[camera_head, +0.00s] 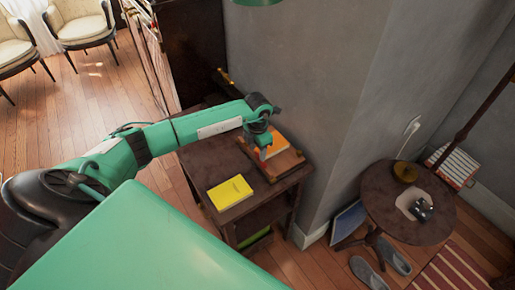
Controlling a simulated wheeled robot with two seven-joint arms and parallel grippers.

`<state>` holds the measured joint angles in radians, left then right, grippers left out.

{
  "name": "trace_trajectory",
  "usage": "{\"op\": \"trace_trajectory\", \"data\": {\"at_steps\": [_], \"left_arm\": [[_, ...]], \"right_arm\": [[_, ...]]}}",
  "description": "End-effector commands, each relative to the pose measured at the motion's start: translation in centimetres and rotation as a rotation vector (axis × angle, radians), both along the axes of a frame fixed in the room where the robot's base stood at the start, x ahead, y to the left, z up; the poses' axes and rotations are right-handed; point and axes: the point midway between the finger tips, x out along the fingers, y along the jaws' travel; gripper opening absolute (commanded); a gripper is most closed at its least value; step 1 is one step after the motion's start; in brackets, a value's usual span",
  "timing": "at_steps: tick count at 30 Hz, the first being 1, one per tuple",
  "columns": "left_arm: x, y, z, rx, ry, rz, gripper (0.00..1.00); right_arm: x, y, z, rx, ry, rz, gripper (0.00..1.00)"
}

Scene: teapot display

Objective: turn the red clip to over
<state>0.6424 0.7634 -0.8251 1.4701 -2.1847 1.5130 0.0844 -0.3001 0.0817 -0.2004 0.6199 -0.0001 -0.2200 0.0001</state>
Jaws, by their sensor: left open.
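My left arm reaches in from the left, and my left gripper (263,152) points down over the back of the dark wooden side table (248,205). It is open. Just beside and below it is a brown wooden stand (285,165) with a pale, orange-edged thing on it. I cannot make out a red clip for certain; it may be hidden by the gripper or too small to tell. My right gripper is not in view.
A yellow book (229,192) lies on the table's front part. A grey wall (305,85) rises close behind the table. A round table (385,200) with a brown pot (405,172) stands at right. Grey shoes (368,272) lie on the floor.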

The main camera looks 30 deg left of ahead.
Motion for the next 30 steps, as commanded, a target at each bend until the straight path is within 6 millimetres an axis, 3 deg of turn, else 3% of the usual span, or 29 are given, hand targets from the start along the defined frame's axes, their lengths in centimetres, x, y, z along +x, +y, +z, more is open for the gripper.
{"op": "trace_trajectory", "data": {"at_steps": [12,19,30], "left_arm": [[0.00,0.02,-0.92,0.001,0.000,0.000,0.47],[0.01,0.03,-0.89,0.001,-0.001,0.000,0.03],[0.03,0.04,-0.91,0.001,-0.001,0.054,0.03]], "right_arm": [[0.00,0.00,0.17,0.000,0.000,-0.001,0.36],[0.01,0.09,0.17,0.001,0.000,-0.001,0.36],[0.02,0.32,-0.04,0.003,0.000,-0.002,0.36]]}}
